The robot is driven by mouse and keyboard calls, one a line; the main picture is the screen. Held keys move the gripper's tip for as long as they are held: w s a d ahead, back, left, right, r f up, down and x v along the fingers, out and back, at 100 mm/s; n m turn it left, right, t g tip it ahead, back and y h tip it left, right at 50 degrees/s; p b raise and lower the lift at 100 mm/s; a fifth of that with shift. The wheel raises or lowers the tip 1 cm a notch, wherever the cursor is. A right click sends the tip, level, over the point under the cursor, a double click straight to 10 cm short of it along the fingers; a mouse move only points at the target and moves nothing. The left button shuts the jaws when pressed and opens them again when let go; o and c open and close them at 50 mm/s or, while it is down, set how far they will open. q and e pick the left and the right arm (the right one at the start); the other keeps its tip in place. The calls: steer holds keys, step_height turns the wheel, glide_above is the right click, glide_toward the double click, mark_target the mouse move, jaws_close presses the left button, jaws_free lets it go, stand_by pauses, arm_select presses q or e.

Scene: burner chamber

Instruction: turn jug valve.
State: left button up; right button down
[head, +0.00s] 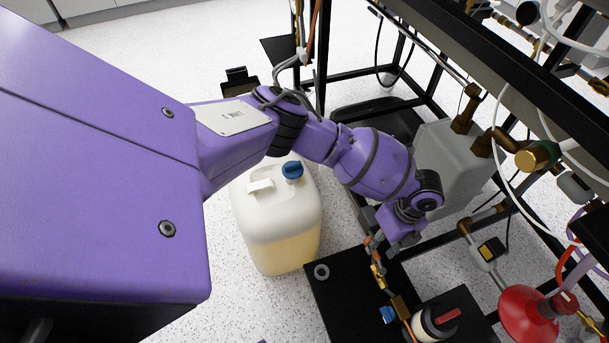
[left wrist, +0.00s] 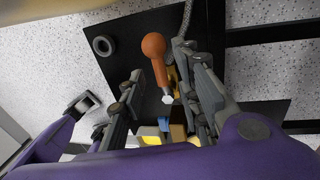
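The valve has an orange, round-ended handle (left wrist: 153,46) and a brass body (left wrist: 176,82) over a black plate (left wrist: 128,32). In the head view the brass valve body (head: 378,275) shows just below my left gripper (head: 372,236). In the left wrist view, my left gripper (left wrist: 168,72) is open, its two fingers apart on either side of the handle. I cannot tell whether either finger touches it. A white jug (head: 275,225) with a blue cap (head: 292,171) and yellowish liquid stands on the floor to the left. My right gripper is not in view.
A black frame (head: 322,55) with pipes rises on the right. A grey tank (head: 450,165) sits inside it. A red round part (head: 528,313) and a red-handled fitting (head: 436,322) are at lower right. Speckled floor (head: 220,50) is clear at the back.

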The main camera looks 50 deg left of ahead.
arm_select(q)
steer(key=shift+s+a+f, duration=0.1)
steer(key=shift+s+f, duration=0.05)
steer(key=shift+f, duration=0.35)
steer(key=shift+s+f, duration=0.15)
steer(key=shift+f, duration=0.35)
steer(key=shift+r, duration=0.1)
jaws_close()
steer(key=shift+w, duration=0.1)
